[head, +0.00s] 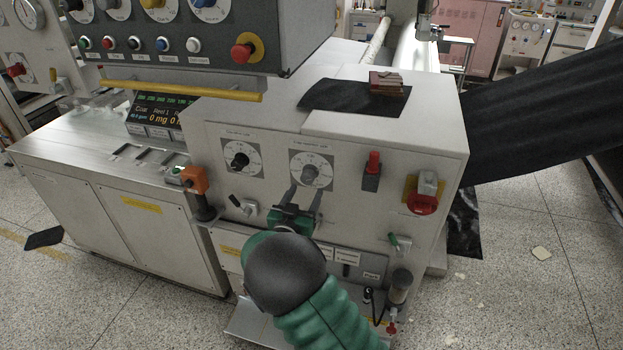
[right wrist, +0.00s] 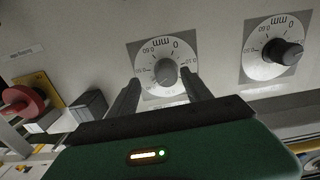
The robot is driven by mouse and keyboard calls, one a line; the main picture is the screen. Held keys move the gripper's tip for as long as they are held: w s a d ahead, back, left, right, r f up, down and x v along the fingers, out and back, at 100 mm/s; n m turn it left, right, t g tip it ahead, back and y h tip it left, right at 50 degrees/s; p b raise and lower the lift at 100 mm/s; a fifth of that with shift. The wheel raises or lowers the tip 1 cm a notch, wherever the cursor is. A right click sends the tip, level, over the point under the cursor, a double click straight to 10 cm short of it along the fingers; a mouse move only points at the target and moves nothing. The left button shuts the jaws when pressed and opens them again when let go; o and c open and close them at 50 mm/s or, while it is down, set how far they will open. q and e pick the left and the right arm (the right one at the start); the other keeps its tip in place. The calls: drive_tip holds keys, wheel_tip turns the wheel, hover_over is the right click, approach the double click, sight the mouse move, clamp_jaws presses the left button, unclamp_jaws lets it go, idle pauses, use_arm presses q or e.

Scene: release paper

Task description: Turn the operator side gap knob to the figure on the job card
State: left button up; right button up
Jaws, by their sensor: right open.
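Two round white gap dials sit on the grey machine front. The left dial has a black knob (head: 240,160); the right dial has a grey knob (head: 311,174). In the right wrist view they show as the black knob (right wrist: 285,52) and the grey knob (right wrist: 166,72). The captions above them are too small to read, so I cannot tell which is operator side. My right gripper (head: 306,193) is open in front of the grey knob. In the right wrist view its fingers (right wrist: 160,81) stand either side of this knob, with gaps. I cannot make out a job card.
A red switch (head: 373,162) and a red rotary switch (head: 423,202) are right of the dials. An orange-topped post (head: 193,180) stands left. A yellow bar (head: 185,90) runs above, under the button console (head: 200,45). A black sheet (head: 345,98) lies on top.

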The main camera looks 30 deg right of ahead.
sight(305, 182)
drive_tip(key=w, duration=0.1)
drive_tip(key=w+r, duration=0.1)
drive_tip(key=w+d, duration=0.1)
drive_tip(key=shift+w+r, duration=0.15)
drive_tip(key=shift+w, duration=0.15)
drive_tip(key=shift+w+d, duration=0.2)
drive_tip(key=shift+d, duration=0.1)
drive_tip(key=d, duration=0.2)
drive_tip(key=d+f, duration=0.1)
drive_tip(key=shift+w, duration=0.25)
drive_tip(key=shift+s+r, duration=0.1)
drive_tip(key=shift+c, duration=0.5)
drive_tip(key=shift+a, duration=0.15)
drive_tip(key=shift+c, duration=1.3)
drive_tip(key=shift+a, duration=0.45)
drive_tip(key=c, duration=0.5)
drive_tip(key=shift+w, duration=0.2)
drive_tip(key=shift+c, duration=1.1)
clamp_jaws()
use_arm(q)
drive_tip(key=shift+a+r, duration=0.1)
drive_tip(key=shift+a, duration=0.7)
use_arm(e)
drive_tip(key=shift+s+d, duration=0.1)
drive_tip(key=shift+d, duration=0.05)
